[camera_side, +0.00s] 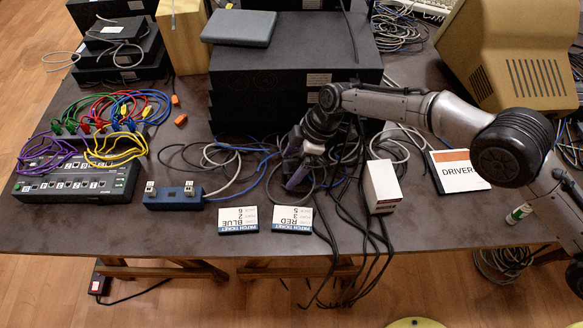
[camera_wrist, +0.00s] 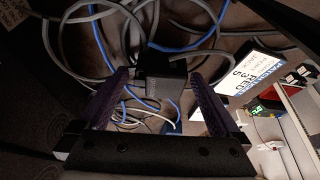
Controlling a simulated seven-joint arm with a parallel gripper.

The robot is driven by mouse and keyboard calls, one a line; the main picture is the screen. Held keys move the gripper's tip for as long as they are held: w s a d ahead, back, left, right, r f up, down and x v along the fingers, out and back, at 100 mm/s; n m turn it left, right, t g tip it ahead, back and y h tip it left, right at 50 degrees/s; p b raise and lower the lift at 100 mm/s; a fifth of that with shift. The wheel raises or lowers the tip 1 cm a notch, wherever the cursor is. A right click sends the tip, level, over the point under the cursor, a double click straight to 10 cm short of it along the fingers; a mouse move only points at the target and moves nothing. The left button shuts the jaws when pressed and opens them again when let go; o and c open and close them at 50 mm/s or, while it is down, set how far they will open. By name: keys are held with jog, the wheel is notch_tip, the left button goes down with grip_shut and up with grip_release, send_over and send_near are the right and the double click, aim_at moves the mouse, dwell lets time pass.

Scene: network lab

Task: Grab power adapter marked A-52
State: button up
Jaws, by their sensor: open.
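A small dark grey box with cables by it, which looks like a power adapter (camera_wrist: 163,72), lies among cables in the wrist view. A marking A-52 cannot be read on it. My gripper (camera_wrist: 157,78) is open, its two purple fingers on either side of the box in the picture, with no clear contact. In the side view my gripper (camera_side: 298,178) is low over the table among the cables, left of a white box. There I cannot make out the adapter, hidden by the gripper or lost among black cables.
The white box (camera_side: 383,187) stands close right of my gripper. Two patch ticket cards (camera_side: 238,220) (camera_side: 293,217) lie in front. A blue block (camera_side: 173,199) is to the left. Black equipment (camera_side: 265,90) rises behind. Loose black cables (camera_side: 345,240) hang over the front edge.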

jog(key=shift+f, duration=0.1)
jog(key=shift+c, duration=0.3)
jog(key=c, duration=1.5)
jog(key=shift+r, duration=0.2)
